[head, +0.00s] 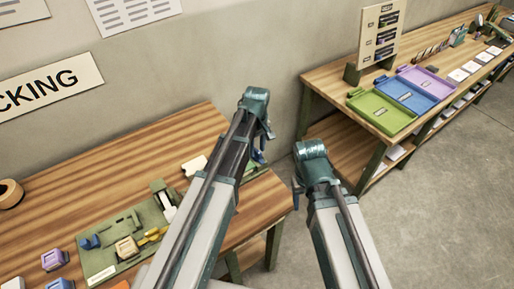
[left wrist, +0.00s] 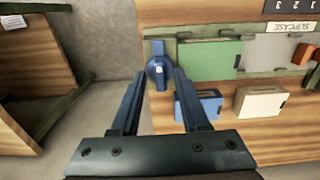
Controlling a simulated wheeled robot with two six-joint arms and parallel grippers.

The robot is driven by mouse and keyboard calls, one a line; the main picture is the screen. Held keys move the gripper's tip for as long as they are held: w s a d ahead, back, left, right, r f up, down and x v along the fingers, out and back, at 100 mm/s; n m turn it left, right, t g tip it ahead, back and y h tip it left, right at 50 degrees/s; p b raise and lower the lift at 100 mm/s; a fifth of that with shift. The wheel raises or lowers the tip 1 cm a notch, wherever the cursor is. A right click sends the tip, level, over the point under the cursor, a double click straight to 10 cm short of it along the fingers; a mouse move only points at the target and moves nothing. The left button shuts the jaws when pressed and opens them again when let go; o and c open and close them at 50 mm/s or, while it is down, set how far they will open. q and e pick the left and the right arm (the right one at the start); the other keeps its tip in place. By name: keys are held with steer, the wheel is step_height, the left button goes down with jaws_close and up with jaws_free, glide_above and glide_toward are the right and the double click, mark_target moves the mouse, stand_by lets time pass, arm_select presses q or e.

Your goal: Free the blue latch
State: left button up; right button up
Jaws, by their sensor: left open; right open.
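The blue latch (left wrist: 158,66), a rounded blue knob with a small white mark, shows in the left wrist view at the left end of a green case (left wrist: 211,60). My left gripper (left wrist: 160,78) is open, with its two dark blue fingers on either side of the latch's lower part. I cannot tell whether they touch it. In the head view my left gripper (head: 262,150) points down at the table's right end, and my arm hides most of that spot. My right gripper (head: 298,186) hangs past the table's right edge, over the gap, holding nothing that I can see.
A blue box (left wrist: 200,104) and a cream box (left wrist: 261,102) lie near the case. A green fixture (head: 100,262) with small parts stands on the wooden table (head: 50,205). A second table with a green tray (head: 384,113) stands at right; open floor lies between.

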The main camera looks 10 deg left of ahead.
mark_target(257, 151)
arm_select(q)
step_height(257, 151, up, 14)
steer(key=p, duration=1.3)
steer(key=shift+f, duration=0.15)
arm_select(e)
step_height(257, 151, up, 14)
steer(key=shift+f, duration=0.15)
steer(key=shift+f, duration=0.1)
arm_select(q)
steer(key=s+d+f+m+b, duration=0.3)
steer(key=s+f+m+b, duration=0.2)
steer(key=s, duration=0.4)
steer(key=s+d+f+m+y+b, duration=0.1)
steer(key=s+d+f+m+b, duration=0.2)
steer(key=s+f+m+b, duration=0.3)
steer(key=s+m, duration=0.2)
steer(key=s, duration=0.1)
steer(key=shift+s+d+f, duration=0.2)
steer(key=shift+s, duration=0.2)
arm_select(e)
step_height(257, 151, down, 11)
steer(key=shift+f, duration=0.2)
steer(key=shift+c, duration=0.6)
arm_select(q)
steer(key=shift+a, duration=0.1)
arm_select(e)
steer(key=shift+a, duration=0.1)
